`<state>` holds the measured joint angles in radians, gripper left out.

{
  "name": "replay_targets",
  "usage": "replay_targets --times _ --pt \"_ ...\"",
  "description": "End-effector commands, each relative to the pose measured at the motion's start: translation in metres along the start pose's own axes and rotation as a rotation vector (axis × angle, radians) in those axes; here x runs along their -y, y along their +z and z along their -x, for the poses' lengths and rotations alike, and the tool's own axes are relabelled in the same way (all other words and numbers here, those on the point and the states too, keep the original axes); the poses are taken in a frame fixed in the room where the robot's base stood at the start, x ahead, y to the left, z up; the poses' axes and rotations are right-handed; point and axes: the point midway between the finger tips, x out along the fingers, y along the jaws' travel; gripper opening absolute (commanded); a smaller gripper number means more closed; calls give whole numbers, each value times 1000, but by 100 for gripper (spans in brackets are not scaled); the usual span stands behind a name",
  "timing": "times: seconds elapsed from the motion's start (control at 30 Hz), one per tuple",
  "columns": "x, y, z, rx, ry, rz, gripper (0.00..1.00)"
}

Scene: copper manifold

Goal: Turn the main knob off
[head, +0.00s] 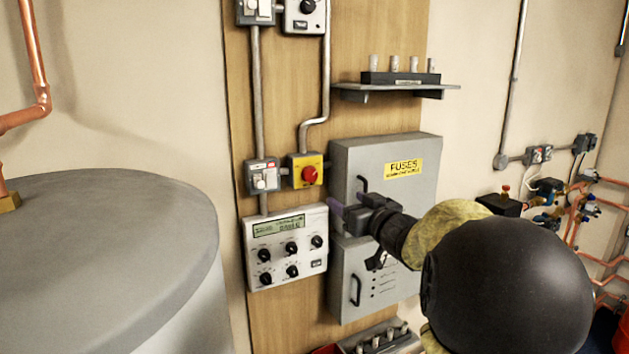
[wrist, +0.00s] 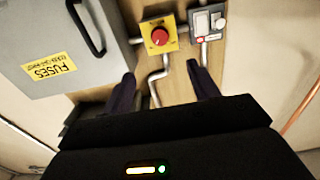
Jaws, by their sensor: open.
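A red round knob (head: 309,175) sits on a yellow square plate (head: 296,162) on the wooden board, left of the grey fuse box. In the wrist view, the red knob (wrist: 159,37) and its yellow plate (wrist: 172,20) appear at the top centre, and the scene is upside down. My gripper (head: 347,200) is open and empty in front of the board, to the lower right of the knob in the head view. In the wrist view, the fingers of my gripper (wrist: 161,72) are spread, with the knob between and beyond their tips. They appear apart from it.
The grey fuse box (head: 351,157) with handles stands right beside the knob. A switch (head: 262,176) is left of it, and a control panel (head: 286,247) with several black knobs is below. A shelf (head: 396,89) juts out above. A large grey tank (head: 110,235) fills the left.

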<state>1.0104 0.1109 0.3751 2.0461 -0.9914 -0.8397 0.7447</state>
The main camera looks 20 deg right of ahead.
Motion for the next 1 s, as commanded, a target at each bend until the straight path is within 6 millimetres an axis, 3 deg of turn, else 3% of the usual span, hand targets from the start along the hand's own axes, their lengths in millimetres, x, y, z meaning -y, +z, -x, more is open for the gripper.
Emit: replay_targets --times 0.27,1.0 --pt "0 0 -13 1 -2 -1 60" --pt "1 -2 -130 1 -1 -2 60"
